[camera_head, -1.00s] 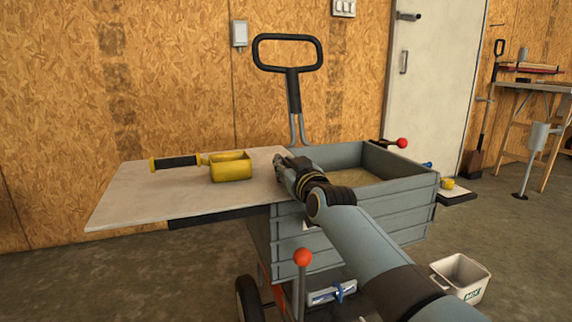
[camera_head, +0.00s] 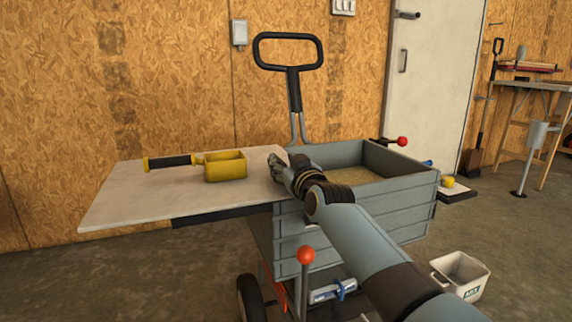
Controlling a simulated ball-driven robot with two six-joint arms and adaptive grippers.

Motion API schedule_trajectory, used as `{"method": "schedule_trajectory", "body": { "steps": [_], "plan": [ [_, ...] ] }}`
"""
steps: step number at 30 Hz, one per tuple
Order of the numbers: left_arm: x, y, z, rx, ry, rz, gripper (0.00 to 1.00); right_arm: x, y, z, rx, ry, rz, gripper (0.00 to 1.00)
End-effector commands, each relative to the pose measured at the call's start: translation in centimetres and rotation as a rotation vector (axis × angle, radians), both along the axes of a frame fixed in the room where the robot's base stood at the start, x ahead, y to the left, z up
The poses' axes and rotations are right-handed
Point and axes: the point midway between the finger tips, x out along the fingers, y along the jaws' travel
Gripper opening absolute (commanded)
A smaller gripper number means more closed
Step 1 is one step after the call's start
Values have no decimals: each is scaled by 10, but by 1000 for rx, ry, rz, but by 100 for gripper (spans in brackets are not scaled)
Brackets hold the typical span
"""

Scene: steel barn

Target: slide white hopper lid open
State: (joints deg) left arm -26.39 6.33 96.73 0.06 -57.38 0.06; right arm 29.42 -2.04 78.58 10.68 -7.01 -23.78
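The white hopper lid (camera_head: 125,200) is a flat panel sticking out well to the left of the grey hopper (camera_head: 405,209). The hopper's top is largely uncovered and yellowish grain (camera_head: 350,175) shows inside. A yellow scoop (camera_head: 226,167) with a black and yellow handle lies on the lid. My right gripper (camera_head: 275,168) is at the lid's right edge, beside the hopper's left wall. Its fingers are small and partly hidden by the wrist, so I cannot tell whether they are open or shut. My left gripper is not in view.
A black loop handle (camera_head: 288,50) rises behind the hopper. Red-knobbed levers stand in front (camera_head: 306,256) and at the back right (camera_head: 402,141). A white bin (camera_head: 461,275) sits on the floor at right. A workbench (camera_head: 536,87) stands far right. Floor at left is clear.

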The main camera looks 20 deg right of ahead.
Motion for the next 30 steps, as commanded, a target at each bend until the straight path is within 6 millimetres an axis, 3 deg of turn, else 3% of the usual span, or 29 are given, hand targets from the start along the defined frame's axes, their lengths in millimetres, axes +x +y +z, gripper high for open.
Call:
{"method": "schedule_trajectory", "body": {
  "steps": [5,18,23,30],
  "plan": [
    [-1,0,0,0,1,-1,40,-17,0,-7,1,12,1,36],
    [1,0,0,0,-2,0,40,-106,-3,-3,1,3,0,36],
    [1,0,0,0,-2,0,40,-118,-4,-1,1,1,0,36],
    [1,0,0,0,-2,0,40,-120,-4,-1,0,0,0,36]
  ]
}}
